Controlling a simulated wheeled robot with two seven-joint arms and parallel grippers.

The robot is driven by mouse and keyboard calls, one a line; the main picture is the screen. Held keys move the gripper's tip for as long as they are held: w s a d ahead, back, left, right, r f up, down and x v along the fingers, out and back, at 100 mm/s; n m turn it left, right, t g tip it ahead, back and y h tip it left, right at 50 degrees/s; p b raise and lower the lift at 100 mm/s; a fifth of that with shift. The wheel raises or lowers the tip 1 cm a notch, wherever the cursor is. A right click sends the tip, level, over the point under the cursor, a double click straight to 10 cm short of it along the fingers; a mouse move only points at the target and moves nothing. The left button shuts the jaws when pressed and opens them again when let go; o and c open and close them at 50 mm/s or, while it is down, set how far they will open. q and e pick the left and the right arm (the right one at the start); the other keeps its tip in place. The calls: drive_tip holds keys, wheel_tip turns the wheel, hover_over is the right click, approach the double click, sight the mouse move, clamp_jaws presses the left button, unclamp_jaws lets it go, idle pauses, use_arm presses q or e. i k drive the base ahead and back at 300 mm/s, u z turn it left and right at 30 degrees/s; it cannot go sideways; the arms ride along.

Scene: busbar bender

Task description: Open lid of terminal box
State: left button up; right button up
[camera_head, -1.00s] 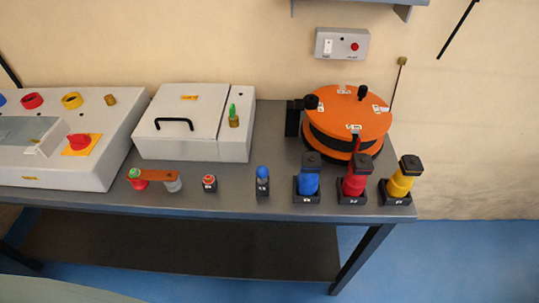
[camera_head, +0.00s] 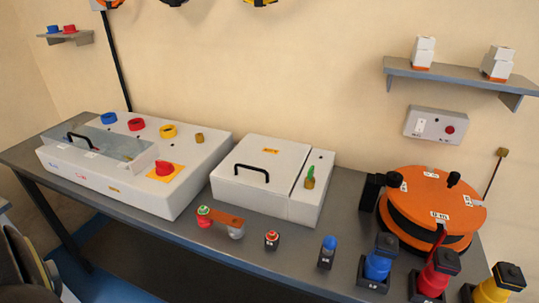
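The terminal box appears to be the white box (camera_head: 250,196) in the middle of the bench, with a black handle (camera_head: 253,172) on its closed lid (camera_head: 262,158). A narrow white section (camera_head: 311,190) with a green-topped brass fitting (camera_head: 309,178) adjoins its right side. To its left, a wider white panel box (camera_head: 120,191) carries a clear cover with another black handle (camera_head: 80,139), a red rotary knob (camera_head: 164,168) and coloured rings. Neither gripper shows in the head view.
The grey bench (camera_head: 190,228) holds an orange-topped drum (camera_head: 431,198) at right. A wall shelf (camera_head: 455,76) hangs above right.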

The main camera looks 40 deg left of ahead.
sight(274, 166)
drive_tip(key=u, duration=0.55)
drive_tip(key=k, duration=1.3)
drive_tip(key=u, duration=1.05)
drive_tip(key=i, duration=1.65)
drive_tip(key=z, duration=0.6)
